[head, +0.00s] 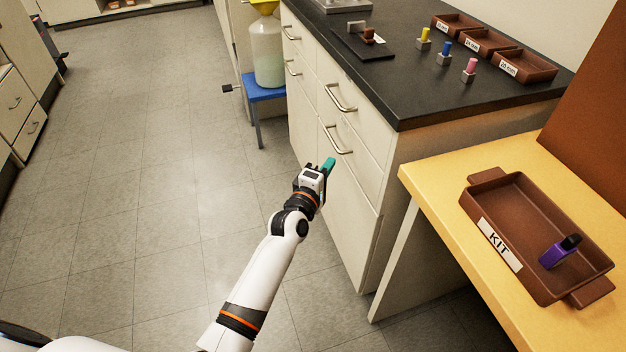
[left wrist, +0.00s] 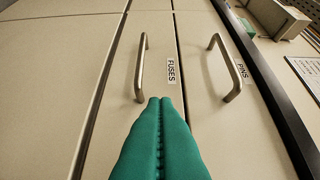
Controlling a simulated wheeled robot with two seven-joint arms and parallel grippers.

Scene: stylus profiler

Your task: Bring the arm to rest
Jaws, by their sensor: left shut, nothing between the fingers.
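My left arm reaches up from the bottom of the head view. Its gripper (head: 328,165) has teal fingers and is in front of the drawer fronts of the cabinet (head: 335,215). In the left wrist view the teal fingers (left wrist: 158,103) are pressed together with nothing between them. They point toward a drawer handle (left wrist: 141,68) beside a label reading FUSES. A second handle (left wrist: 225,68) is by a label reading PINS. I cannot tell whether the fingertips touch the drawer front. The drawers look closed. My right gripper is not in view.
A brown KIT tray (head: 484,212) holding a purple and black item (head: 560,251) is on the yellow table (head: 440,205). The black counter (head: 420,90) bears small trays and coloured pieces. A blue stool (head: 262,93) carries a large bottle (head: 268,50). Open floor lies left.

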